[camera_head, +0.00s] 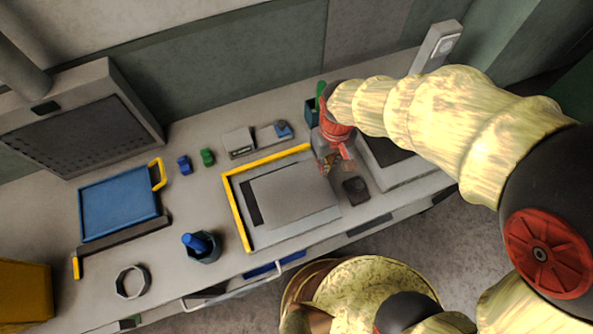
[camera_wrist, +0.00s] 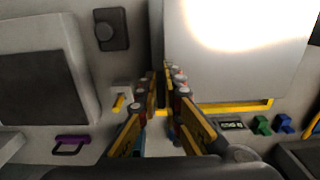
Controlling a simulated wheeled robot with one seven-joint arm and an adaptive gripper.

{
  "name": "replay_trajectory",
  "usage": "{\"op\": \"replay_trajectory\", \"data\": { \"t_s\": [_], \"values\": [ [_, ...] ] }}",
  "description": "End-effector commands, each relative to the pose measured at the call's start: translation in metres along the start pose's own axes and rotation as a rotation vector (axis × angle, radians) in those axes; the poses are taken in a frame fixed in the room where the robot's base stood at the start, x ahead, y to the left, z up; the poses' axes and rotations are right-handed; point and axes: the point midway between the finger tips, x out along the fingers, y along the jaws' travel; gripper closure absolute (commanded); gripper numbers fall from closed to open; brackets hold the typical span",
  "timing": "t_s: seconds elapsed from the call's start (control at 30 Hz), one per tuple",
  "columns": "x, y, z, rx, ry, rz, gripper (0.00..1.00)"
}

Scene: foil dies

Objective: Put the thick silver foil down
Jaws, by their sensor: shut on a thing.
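The thick silver foil (camera_head: 295,195) is a flat grey sheet over the yellow-edged tray (camera_head: 237,215). In the wrist view the foil (camera_wrist: 240,60) fills the upper right, with a bright glare on it. My gripper (camera_head: 334,160) is at the foil's far right corner in the head view. In the wrist view my gripper (camera_wrist: 164,80) has its fingers close together at the foil's side edge, shut on it. The exact grip on the thin edge is partly hidden by the fingers. I cannot tell whether the foil touches the tray everywhere.
A small black block (camera_head: 355,190) sits just right of the tray. A blue tray (camera_head: 120,203), blue die (camera_head: 184,164), green die (camera_head: 207,157), dark cup (camera_head: 205,248) and metal ring (camera_head: 131,281) stand to the left. A grey machine (camera_head: 395,165) is on the right.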

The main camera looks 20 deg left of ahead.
Motion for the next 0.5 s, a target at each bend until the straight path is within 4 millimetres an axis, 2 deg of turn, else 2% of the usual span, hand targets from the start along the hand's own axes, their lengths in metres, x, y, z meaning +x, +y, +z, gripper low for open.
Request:
{"op": "replay_trajectory", "data": {
  "t_s": [0.1, 0.3, 0.5],
  "values": [
    [0.014, -0.020, -0.020, -0.006, -0.001, 0.000, 1.00],
    [0.048, -0.038, -0.039, -0.002, -0.001, 0.000, 1.00],
    [0.061, -0.046, -0.048, 0.000, 0.002, 0.000, 1.00]
  ]
}}
